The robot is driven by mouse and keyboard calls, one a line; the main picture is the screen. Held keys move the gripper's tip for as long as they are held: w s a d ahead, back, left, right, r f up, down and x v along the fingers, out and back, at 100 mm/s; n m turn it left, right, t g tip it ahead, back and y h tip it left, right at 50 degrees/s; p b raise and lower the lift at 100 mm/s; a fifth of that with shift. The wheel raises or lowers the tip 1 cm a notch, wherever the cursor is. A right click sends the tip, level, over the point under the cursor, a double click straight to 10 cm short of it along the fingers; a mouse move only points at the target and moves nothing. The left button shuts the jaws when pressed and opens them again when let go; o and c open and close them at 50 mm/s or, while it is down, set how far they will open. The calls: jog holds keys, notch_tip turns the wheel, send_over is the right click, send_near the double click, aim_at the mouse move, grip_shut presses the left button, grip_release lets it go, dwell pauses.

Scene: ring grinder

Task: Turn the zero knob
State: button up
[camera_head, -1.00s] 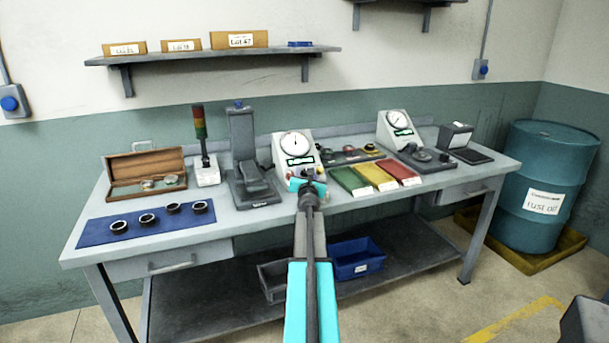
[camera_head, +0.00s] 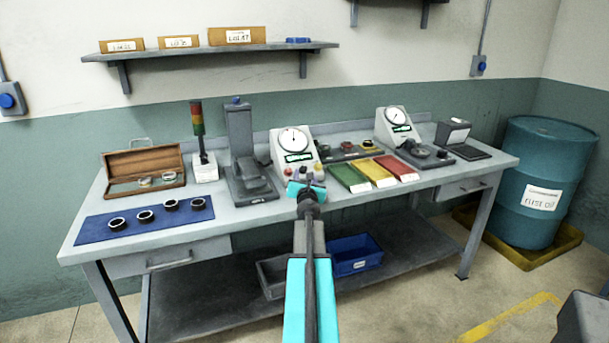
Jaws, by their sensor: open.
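A white gauge unit (camera_head: 293,141) with a round dial and a green display stands at the middle of the bench. Small controls sit on its lower front; which one is the zero knob is too small to tell. My gripper (camera_head: 305,185), with cyan parts, is in front of this lower front and hides part of it. It is open, but its fingertips are hard to make out, and I cannot tell whether it touches a control. A second dial unit (camera_head: 394,122) stands farther right on the bench.
A grey press-like stand (camera_head: 241,142) and a signal tower (camera_head: 199,130) are left of the gauge. Green (camera_head: 349,177), yellow (camera_head: 376,172) and red (camera_head: 398,167) trays lie to its right. Several rings lie on a blue mat (camera_head: 100,229). A drum (camera_head: 544,183) stands at the right.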

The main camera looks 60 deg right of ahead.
jog(key=shift+v, duration=3.8)
